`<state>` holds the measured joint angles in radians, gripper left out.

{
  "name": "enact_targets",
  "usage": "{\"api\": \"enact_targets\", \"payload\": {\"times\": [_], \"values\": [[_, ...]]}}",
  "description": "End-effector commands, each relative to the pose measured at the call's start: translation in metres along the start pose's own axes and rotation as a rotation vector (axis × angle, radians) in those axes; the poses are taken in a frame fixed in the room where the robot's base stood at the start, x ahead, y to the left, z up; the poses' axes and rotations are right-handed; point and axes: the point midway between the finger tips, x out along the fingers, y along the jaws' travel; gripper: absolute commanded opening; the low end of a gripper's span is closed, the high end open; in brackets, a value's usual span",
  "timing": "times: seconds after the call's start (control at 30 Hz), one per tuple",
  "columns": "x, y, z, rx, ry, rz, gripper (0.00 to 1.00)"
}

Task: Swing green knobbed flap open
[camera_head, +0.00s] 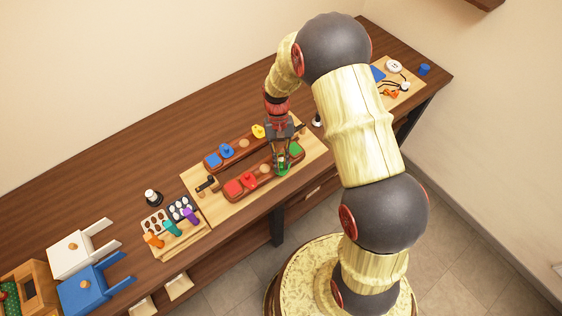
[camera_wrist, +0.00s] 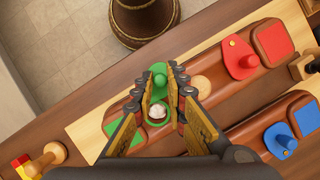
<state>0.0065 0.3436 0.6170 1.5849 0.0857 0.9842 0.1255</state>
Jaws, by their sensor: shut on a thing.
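The green knobbed flap (camera_wrist: 159,68) lies at the near end of the red-brown wooden block in the wrist view. Its rounded green knob stands between the two fingers of my gripper (camera_wrist: 160,82), which is shut on it. Just below the knob, a whitish round thing (camera_wrist: 157,113) sits in a green-rimmed round spot. A green square (camera_wrist: 114,118) lies to its left, partly behind a finger. In the head view my gripper (camera_head: 282,164) reaches down over the front block's right end, hiding most of the flap; the green square (camera_head: 296,149) shows beside it.
A red knobbed flap (camera_wrist: 241,60) and a red square (camera_wrist: 273,41) are farther along the same block. A second block behind carries a blue flap (camera_head: 227,150) and a yellow flap (camera_head: 258,131). A knob-ended peg (camera_wrist: 45,157) stands near the board's end.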

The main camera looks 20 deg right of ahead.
Motion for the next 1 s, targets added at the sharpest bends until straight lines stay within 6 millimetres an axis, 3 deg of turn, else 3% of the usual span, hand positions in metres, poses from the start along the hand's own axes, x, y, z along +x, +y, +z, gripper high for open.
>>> {"api": "enact_targets", "payload": {"times": [0.33, 0.67, 0.83, 1.0], "values": [[0.0, 0.0, 0.0, 0.001, 0.0, 0.0, 0.31], [-0.003, 0.0, 0.0, 0.001, 0.001, 0.0, 0.31], [-0.023, 0.0, -0.001, 0.001, 0.004, -0.001, 0.31], [-0.057, 0.0, -0.001, 0.001, 0.004, -0.001, 0.31]]}}
